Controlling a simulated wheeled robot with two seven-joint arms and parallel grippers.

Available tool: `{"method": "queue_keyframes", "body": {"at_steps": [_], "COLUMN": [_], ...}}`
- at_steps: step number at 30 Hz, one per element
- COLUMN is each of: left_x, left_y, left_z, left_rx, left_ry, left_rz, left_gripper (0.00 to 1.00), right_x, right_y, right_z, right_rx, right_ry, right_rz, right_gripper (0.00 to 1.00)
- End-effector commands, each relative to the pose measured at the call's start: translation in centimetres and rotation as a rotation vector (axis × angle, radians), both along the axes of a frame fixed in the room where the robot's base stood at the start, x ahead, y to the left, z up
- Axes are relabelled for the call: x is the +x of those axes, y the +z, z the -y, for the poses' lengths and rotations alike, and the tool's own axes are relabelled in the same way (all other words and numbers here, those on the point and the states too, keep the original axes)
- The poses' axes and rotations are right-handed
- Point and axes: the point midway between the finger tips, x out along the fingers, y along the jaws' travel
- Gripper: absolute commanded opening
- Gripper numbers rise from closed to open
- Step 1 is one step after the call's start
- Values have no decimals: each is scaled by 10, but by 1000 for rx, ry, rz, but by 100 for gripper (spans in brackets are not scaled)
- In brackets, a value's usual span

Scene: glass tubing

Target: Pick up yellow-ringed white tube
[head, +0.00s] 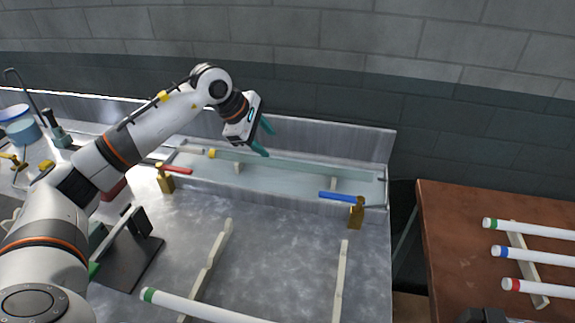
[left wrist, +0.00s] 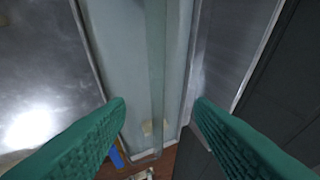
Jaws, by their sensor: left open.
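A long tube with a yellow ring (head: 212,153) at its left end lies lengthwise in the shallow trough (head: 376,196) at the back of the bench. Its body looks pale greenish, as if seen through water or glass. In the left wrist view a long pale tube (left wrist: 157,50) runs between my fingers; its yellow ring is not visible there. My left gripper (head: 265,138) is open above the trough, with its green fingers pointing down. In the left wrist view my left gripper (left wrist: 160,105) has one finger on each side of the tube, without visible contact. My right gripper is not identifiable.
Brass valves with a red handle (head: 178,170) and a blue handle (head: 338,196) stand at the trough's front edge. A green-ringed white tube (head: 205,308) lies on the bench. Green-, blue- and red-ringed tubes (head: 530,254) rest on the brown table at right.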

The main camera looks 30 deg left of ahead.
Motion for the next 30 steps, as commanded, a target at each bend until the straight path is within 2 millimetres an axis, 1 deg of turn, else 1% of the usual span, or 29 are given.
{"method": "queue_keyframes", "body": {"at_steps": [1, 6, 11, 13, 18, 21, 24, 30], "left_x": [4, 16, 21, 23, 31, 38, 40, 40], "left_y": [-7, -30, -40, -45, -68, -79, -85, -86], "left_z": [4, 12, 15, 17, 25, 28, 28, 28], "left_rx": [-4, -5, -6, -6, -9, -9, -7, -6], "left_ry": [-2, 0, -1, -2, -2, -2, -1, -1], "left_rz": [-5, -4, -1, -3, -6, -2, -1, 0], "left_gripper": [49, 49, 49, 49, 49, 49, 49, 49], "right_x": [-2, -5, -5, -4, -4, -3, -3, -2], "right_y": [6, 12, 15, 19, 33, 34, 35, 34], "right_z": [0, 0, 0, 0, -1, -1, -2, -3], "right_rx": [0, -1, 0, 0, 1, 2, 3, 4], "right_ry": [0, 0, 0, 0, 0, -1, -1, -2], "right_rz": [-3, -7, -6, -6, -5, -6, -5, -3], "right_gripper": [0, 0, 0, 0, 0, 0, 0, 0]}}
